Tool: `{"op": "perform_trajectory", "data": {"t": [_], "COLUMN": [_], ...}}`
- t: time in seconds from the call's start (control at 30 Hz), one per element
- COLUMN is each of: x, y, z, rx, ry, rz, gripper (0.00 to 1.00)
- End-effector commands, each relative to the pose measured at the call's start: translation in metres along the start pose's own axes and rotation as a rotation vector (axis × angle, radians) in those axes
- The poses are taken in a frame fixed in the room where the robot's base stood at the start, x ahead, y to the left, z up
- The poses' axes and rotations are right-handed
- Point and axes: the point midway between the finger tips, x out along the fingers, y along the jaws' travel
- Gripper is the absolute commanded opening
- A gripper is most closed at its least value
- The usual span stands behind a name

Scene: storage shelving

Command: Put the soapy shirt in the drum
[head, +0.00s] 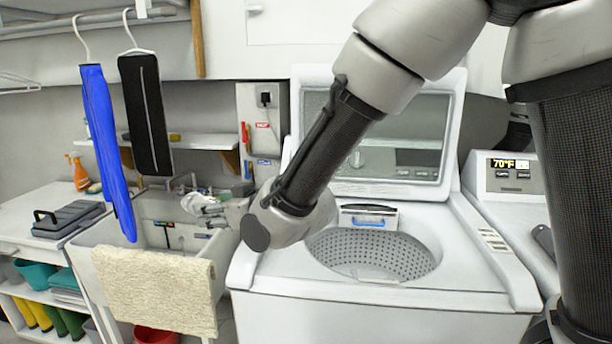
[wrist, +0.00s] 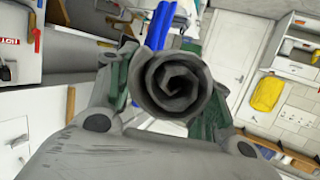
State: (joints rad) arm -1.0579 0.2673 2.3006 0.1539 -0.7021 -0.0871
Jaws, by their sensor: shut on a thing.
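My gripper (head: 212,205) is over the sink area at centre left in the head view, left of the washer. In the wrist view its fingers are on both sides of a dark grey rolled cloth (wrist: 178,84), seen end-on as a spiral, and are shut on it. This looks like the shirt; I cannot make out soap on it. In the head view the cloth is small and hard to tell from the fingers. The drum (head: 375,256) is the perforated tub in the top-loading washer, right of my gripper. Its lid (head: 373,135) stands open.
A sink (head: 130,208) with a beige towel (head: 155,290) over its front stands left of the washer. A blue garment (head: 105,145) and a black one (head: 147,115) hang above it. A second machine (head: 503,180) stands right. My arm passes above the washer.

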Motion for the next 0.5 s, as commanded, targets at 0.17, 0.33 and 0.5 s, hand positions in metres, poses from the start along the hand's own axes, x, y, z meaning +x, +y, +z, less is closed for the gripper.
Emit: {"op": "perform_trajectory", "data": {"t": [0.17,0.33,0.5], "x": [-0.015,-0.052,-0.108], "y": [0.081,0.180,0.271], "z": [0.017,0.047,0.083], "rx": [0.066,0.146,0.229], "ry": [-0.001,-0.003,-0.003], "rz": [0.211,0.476,0.744], "gripper": [0.23,0.23,0.23]}}
